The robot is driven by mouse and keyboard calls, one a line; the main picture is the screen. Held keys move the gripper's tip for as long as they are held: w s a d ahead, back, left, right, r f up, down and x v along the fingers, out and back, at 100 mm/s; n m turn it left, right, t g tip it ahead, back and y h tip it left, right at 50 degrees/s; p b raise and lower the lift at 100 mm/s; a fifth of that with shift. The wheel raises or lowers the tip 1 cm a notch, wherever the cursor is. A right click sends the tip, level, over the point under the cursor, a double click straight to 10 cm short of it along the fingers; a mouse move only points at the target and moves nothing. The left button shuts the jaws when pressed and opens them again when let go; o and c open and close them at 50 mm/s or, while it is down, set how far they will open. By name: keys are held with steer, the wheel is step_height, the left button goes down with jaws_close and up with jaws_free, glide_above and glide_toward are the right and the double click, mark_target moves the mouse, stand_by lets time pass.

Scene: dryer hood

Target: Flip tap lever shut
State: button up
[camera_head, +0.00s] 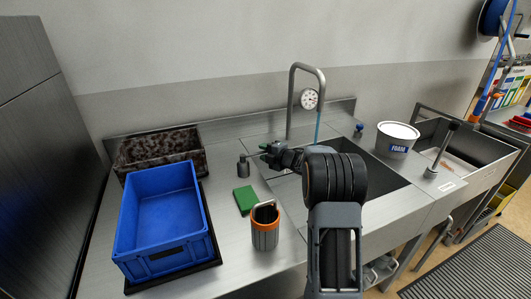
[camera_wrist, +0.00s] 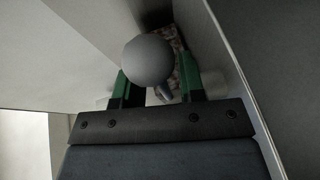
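A tall metal gooseneck tap (camera_head: 291,95) stands at the back of the sink. A thin blue-green stream (camera_head: 318,126) hangs below its spout end. I cannot make out its lever in the head view. My gripper (camera_head: 266,153) points left, in front of the tap's base; it also shows in the wrist view (camera_wrist: 156,88). Its two green-padded fingers are apart. In the wrist view a smooth grey ball (camera_wrist: 148,60) appears in front of the gap and overlaps the left finger. A gap shows beside the right finger. I cannot tell what the ball belongs to.
A green sponge (camera_head: 246,200), an orange-banded cup (camera_head: 265,230), a blue crate (camera_head: 160,262) and a speckled tray (camera_head: 130,158) sit on the counter. A white FOAM tub (camera_head: 397,134) stands right of the sink.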

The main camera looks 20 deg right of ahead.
steer(key=shift+c, duration=0.4)
jaws_close()
